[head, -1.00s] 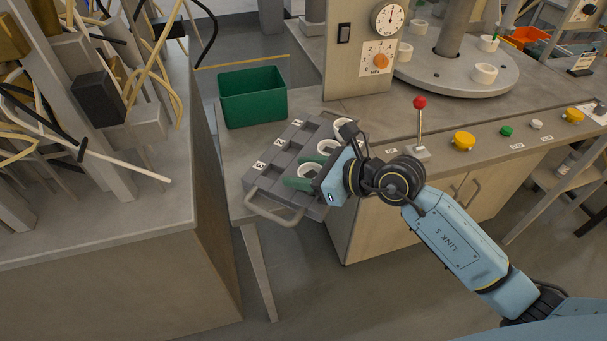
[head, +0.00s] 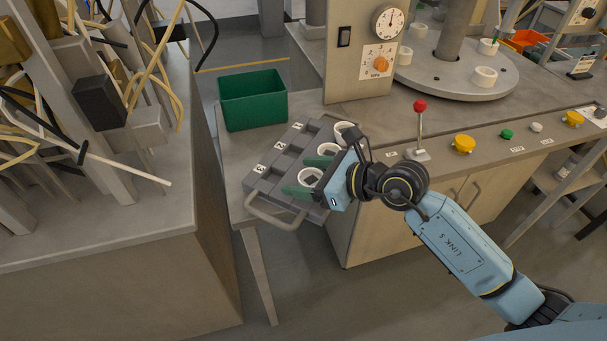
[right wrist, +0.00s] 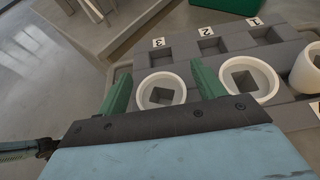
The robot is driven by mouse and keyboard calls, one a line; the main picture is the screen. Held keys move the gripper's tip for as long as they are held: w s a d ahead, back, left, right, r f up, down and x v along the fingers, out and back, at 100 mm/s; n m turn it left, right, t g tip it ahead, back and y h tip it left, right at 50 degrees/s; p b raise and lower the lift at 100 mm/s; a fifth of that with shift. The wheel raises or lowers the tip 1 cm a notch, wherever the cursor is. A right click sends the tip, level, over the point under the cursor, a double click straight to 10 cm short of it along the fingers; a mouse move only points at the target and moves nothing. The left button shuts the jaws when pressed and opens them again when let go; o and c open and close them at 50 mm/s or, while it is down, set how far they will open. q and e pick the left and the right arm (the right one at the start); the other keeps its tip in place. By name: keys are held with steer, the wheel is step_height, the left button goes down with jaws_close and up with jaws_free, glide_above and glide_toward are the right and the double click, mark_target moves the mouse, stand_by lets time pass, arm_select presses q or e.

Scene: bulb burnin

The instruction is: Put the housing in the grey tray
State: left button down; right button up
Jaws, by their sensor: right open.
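The grey tray (head: 262,186) lies on the bench corner, with numbered square pockets along its left side. Three white ring-shaped housings sit along its right side: a near one (head: 313,173), a middle one (head: 328,148) and a far one (head: 345,126). My right gripper (head: 308,177) is open, its green fingers on either side of the near housing. In the right wrist view, the near housing (right wrist: 142,93) stands between the fingers of the gripper (right wrist: 163,86), with a square recess visible through it. I cannot tell whether the fingers touch it. My left gripper is not in view.
A green bin (head: 252,100) stands behind the tray. A red-knobbed lever (head: 420,125) and several buttons line the console to the right. A round plate (head: 460,80) with more white rings is behind. A cable-covered bench (head: 150,225) stands at the left.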

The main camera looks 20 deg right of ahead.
steer(key=v, duration=1.1)
steer(key=shift+s+d, duration=0.2)
